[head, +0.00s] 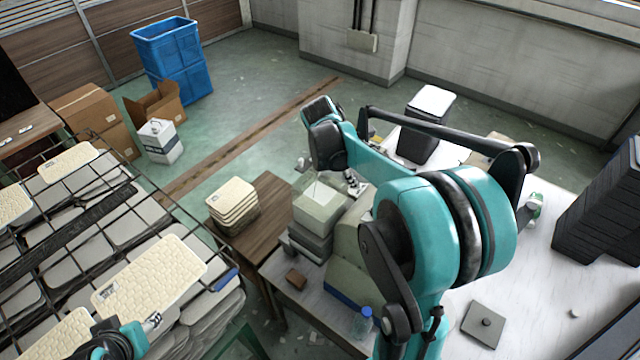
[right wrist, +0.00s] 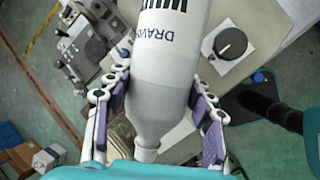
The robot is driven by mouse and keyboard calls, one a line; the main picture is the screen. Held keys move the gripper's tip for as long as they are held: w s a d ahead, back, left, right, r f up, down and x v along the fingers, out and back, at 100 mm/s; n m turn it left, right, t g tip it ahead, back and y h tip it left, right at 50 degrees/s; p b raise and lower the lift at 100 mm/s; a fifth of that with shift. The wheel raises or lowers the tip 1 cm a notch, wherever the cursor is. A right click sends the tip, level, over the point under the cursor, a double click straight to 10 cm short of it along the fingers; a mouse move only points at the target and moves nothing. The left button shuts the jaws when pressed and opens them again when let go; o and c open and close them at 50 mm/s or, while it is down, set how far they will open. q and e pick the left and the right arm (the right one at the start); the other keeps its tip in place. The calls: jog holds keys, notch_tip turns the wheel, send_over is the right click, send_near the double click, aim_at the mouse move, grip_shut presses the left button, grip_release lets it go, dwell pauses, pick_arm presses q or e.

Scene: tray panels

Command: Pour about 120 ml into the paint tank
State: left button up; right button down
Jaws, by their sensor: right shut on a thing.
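A white bottle (right wrist: 168,65) with dark lettering is between the fingers of my right gripper (right wrist: 158,108) in the right wrist view. The gripper is shut on it; its narrow end points to the bottom of that view. In the head view my right arm hides most of the bottle and gripper. A pale boxy machine (head: 320,205) stands on the white table beneath the arm; I cannot tell which part is the paint tank. My left gripper (head: 152,321) is at the bottom left, by a cream tray panel (head: 165,270); its jaws are too small to read.
A wire rack (head: 60,235) with cream panels fills the left. A panel stack (head: 232,205) sits on a brown table. Black trays (head: 605,205) stand at right; a flat grey plate (head: 485,324) lies on the white table. Blue crates (head: 170,50) stand on the floor behind.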

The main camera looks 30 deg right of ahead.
jog(key=shift+d+r, duration=0.15)
jog(key=shift+d, duration=0.05)
jog(key=shift+s+d, duration=0.15)
jog(key=shift+d, duration=0.05)
jog(key=shift+d+r, duration=0.1)
jog(key=shift+r+g+h, duration=0.2)
jog(key=shift+g+h, duration=0.1)
jog(key=shift+h, duration=0.2)
dwell(1.0)
jog(key=shift+s+d, duration=0.1)
